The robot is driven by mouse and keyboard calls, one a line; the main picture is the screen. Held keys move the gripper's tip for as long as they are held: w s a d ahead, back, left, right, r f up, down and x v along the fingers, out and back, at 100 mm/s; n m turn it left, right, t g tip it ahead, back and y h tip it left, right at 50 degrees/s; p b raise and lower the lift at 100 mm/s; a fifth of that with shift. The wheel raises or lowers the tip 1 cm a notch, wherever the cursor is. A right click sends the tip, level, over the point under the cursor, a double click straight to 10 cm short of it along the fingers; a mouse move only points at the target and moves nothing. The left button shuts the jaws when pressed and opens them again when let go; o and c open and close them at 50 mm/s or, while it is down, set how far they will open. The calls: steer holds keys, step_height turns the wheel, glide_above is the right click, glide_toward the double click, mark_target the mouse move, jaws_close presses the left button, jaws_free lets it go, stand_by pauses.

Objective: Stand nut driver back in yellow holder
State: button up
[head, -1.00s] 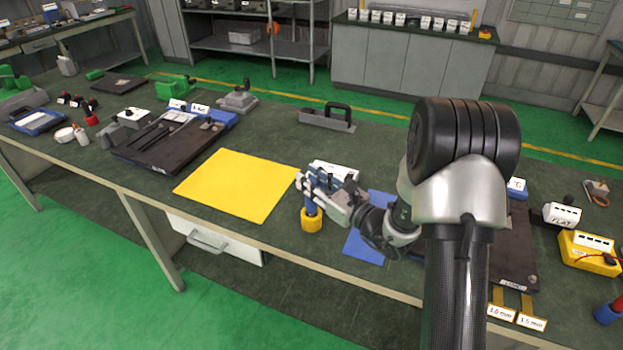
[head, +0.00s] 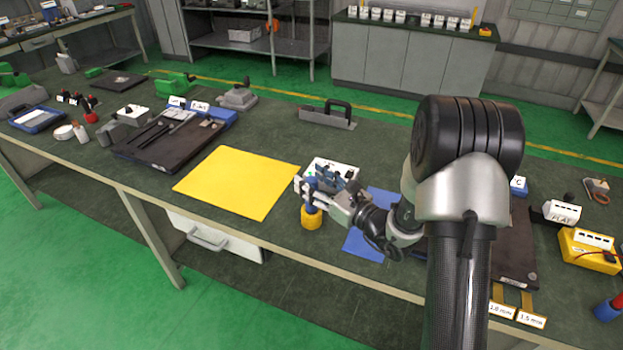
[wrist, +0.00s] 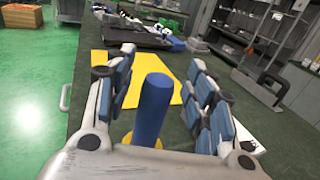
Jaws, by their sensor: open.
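The nut driver (head: 311,199) has a blue handle and stands upright in the yellow holder (head: 312,219) near the front edge of the bench. In the wrist view the blue handle (wrist: 154,108) rises between the two fingers, with a gap on each side. A bit of the yellow holder (wrist: 128,138) shows below it. My gripper (head: 319,187) is open around the handle; in the wrist view both blue-padded fingers (wrist: 158,100) are spread apart. The lower part of the nut driver is hidden inside the holder.
A yellow mat (head: 238,183) lies to the left and a blue mat (head: 368,240) to the right, partly under my arm. A white box (head: 333,169) stands just behind my gripper. A dark tray (head: 165,145) with tools lies further left. Bare bench shows behind the yellow mat.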

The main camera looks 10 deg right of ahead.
steer(key=v, duration=1.1)
steer(key=shift+d, duration=0.15)
steer(key=s+a+r+n+g+y, duration=0.2)
steer(key=a+r+n+g, duration=0.1)
steer(key=a+n, duration=0.15)
steer(key=s+a+r+n+g+y, duration=0.3)
steer(key=a, duration=0.3)
steer(key=s+a+r+n+g+h, duration=0.1)
steer(key=s+a+n+g, duration=0.3)
steer(key=s+n, duration=0.15)
steer(key=s+a+n+g+h, duration=0.1)
steer(key=s+a+n+g, duration=0.25)
steer(key=s, duration=0.25)
steer(key=s+d+f+n+g+h, duration=0.1)
steer(key=s+d+n+g+h, duration=0.15)
steer(key=s+n+h, duration=0.45)
steer(key=s+d+r+n+t+h, duration=0.2)
steer(key=d+n+t+h, duration=0.3)
steer(key=d, duration=0.4)
steer(key=shift+s+r+n, duration=0.3)
steer(key=shift+r+n, duration=0.35)
steer(key=shift+r, duration=0.2)
